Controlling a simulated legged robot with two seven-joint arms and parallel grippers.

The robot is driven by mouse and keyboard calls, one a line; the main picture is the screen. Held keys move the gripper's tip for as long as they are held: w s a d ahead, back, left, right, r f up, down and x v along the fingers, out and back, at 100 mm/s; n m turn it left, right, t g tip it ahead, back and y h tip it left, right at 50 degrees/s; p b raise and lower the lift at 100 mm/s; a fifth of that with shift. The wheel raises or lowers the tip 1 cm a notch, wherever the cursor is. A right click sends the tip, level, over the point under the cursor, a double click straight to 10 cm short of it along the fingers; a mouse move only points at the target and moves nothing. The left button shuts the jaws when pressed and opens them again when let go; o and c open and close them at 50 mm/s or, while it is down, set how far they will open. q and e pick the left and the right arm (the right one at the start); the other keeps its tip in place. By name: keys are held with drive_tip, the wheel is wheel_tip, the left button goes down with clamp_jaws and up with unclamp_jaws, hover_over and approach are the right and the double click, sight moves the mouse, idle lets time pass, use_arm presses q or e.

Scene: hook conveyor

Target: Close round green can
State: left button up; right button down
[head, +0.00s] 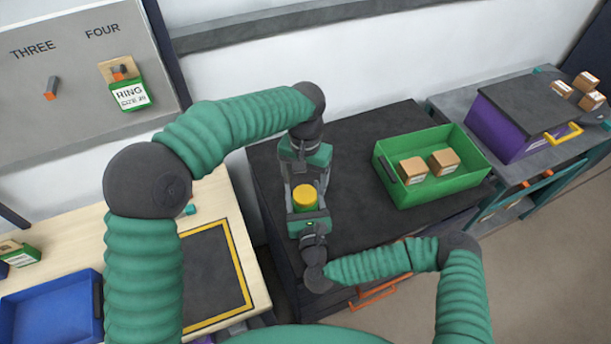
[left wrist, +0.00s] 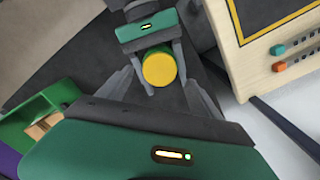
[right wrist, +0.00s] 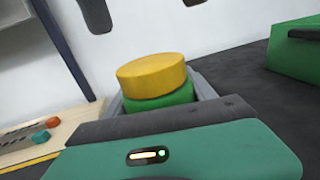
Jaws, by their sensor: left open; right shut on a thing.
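The round green can (right wrist: 158,102) stands upright with a yellow lid (right wrist: 152,74) on top. In the right wrist view a green band shows under the lid; whether the lid is fully seated I cannot tell. The lid also shows in the head view (head: 305,194) and left wrist view (left wrist: 160,69). My right gripper (head: 306,207) is shut on the can's green body from the near side. My left gripper (head: 302,180) is open on the far side; its dark fingertips show apart above the lid in the right wrist view (right wrist: 146,10), not touching it.
The dark counter (head: 350,150) is under the grippers. A green crate (head: 440,188) with brown boxes stands right. A purple bin (head: 500,125) with a grey lid is beyond it. A wooden table with a blue tray (head: 50,310) is left, a sign board (head: 60,110) behind it.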

sight(305, 194)
use_arm(q)
drive_tip(key=n, duration=0.1)
drive_tip(key=r+n, duration=0.1)
drive_tip(key=n, duration=0.3)
drive_tip(key=shift+r, duration=0.35)
drive_tip(key=n, duration=0.2)
drive_tip(key=r+n, duration=0.1)
drive_tip(key=n, duration=0.1)
wheel_tip(305, 194, down, 8)
